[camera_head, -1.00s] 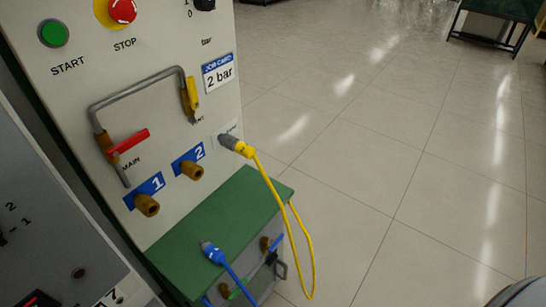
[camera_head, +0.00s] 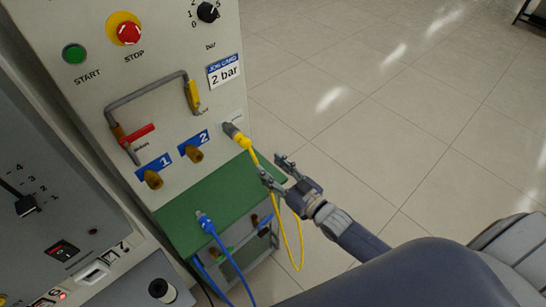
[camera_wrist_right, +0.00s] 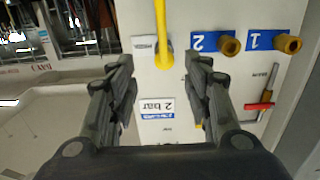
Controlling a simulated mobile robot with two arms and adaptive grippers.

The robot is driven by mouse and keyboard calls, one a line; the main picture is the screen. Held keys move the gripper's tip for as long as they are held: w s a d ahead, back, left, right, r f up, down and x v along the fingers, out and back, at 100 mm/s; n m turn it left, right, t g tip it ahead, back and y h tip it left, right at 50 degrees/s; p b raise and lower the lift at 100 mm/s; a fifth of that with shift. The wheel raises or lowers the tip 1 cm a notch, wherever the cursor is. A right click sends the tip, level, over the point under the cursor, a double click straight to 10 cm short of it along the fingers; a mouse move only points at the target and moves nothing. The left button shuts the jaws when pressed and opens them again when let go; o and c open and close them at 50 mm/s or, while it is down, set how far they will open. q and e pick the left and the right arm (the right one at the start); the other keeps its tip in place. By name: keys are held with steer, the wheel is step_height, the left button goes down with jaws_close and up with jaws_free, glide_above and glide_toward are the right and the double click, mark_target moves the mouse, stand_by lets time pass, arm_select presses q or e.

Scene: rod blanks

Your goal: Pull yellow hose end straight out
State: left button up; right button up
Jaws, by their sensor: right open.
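The yellow hose end (camera_head: 243,142) has a grey collar and sits in a port on the panel's right edge, right of port 2. Its yellow hose (camera_head: 300,235) loops down beside the green shelf; part of it passes behind my right gripper. My right gripper (camera_head: 274,169) is open and empty, just in front of and below the hose end, apart from the panel. In the right wrist view the yellow hose (camera_wrist_right: 164,58) runs upright between the spread fingertips (camera_wrist_right: 158,62), with no finger seen pressing it. My left gripper is not in view.
Brass ports 1 (camera_head: 153,180) and 2 (camera_head: 195,155) are left of the hose end. A blue hose end (camera_head: 206,223) lies on the green shelf (camera_head: 180,218). A red valve handle (camera_head: 137,134) and yellow handle (camera_head: 193,96) are above.

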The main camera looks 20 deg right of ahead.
mark_target(248, 146)
steer(key=b+x, duration=0.1)
steer(key=x, duration=0.2)
steer(key=r+b+x, duration=0.1)
steer(key=b+x, duration=0.1)
steer(key=x, duration=0.1)
steer(key=b+x, duration=0.1)
steer(key=x, duration=0.3)
steer(key=shift+s+a+r, duration=0.1)
steer(key=shift+a+r, duration=0.2)
steer(key=shift+b+x, duration=0.6)
steer(key=shift+x, duration=0.6)
steer(key=shift+c, duration=0.5)
jaws_close()
steer(key=shift+s+p, duration=0.25)
steer(key=shift+p, duration=0.1)
